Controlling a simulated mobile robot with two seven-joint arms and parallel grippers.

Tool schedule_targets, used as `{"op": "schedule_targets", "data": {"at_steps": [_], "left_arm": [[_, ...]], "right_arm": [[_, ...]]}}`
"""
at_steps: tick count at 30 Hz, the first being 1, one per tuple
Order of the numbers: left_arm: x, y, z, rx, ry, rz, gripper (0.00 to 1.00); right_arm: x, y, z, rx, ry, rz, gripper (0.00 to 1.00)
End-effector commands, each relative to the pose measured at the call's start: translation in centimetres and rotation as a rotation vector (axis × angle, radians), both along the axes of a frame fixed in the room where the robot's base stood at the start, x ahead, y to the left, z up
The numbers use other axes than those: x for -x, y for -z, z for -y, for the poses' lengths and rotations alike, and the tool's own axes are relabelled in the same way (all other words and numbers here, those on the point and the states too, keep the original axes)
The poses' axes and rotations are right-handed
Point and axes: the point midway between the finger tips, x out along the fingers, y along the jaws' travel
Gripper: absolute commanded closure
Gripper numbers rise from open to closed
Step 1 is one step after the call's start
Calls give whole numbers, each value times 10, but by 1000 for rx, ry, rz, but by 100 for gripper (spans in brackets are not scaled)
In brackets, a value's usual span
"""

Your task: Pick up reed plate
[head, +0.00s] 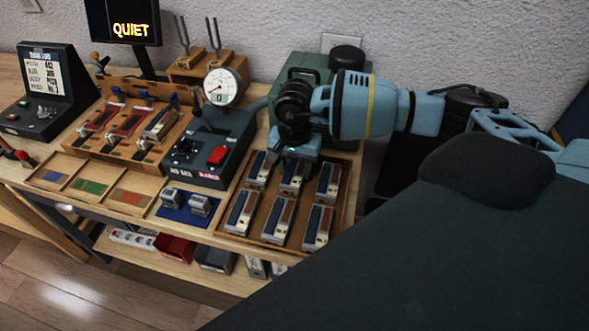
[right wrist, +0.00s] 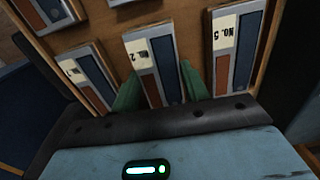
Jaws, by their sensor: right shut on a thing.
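Several reed plates, silver with blue and brown strips and white labels, sit in two rows in a wooden tray (head: 347,200) at the right of the bench in the head view. My right gripper (head: 287,163) reaches down over the back row. In the right wrist view its green fingers (right wrist: 161,88) stand on either side of the middle reed plate (right wrist: 152,62), whose label seems to read No. 2, and are shut on it. This plate shows partly in the head view (head: 291,179). It still appears among its neighbours in the tray. My left gripper is out of view.
Neighbouring reed plates (right wrist: 88,75) and (right wrist: 232,45) lie close on both sides. Left of the tray are a dark device with a red button (head: 217,155) and a dial gauge (head: 222,87). A green case (head: 313,65) stands behind, near the wall.

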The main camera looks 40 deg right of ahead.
Motion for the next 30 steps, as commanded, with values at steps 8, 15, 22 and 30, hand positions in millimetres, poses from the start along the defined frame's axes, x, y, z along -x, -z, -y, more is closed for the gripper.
{"op": "schedule_targets", "data": {"at_steps": [8,15,22,30], "left_arm": [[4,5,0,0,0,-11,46],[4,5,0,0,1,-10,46],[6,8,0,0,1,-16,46],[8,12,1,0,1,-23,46]], "right_arm": [[2,-31,-2,-1,-5,1,80],[42,-34,-20,0,-6,0,80],[85,-38,-40,-1,-7,-1,80],[127,-42,-60,0,-5,-1,80]]}}
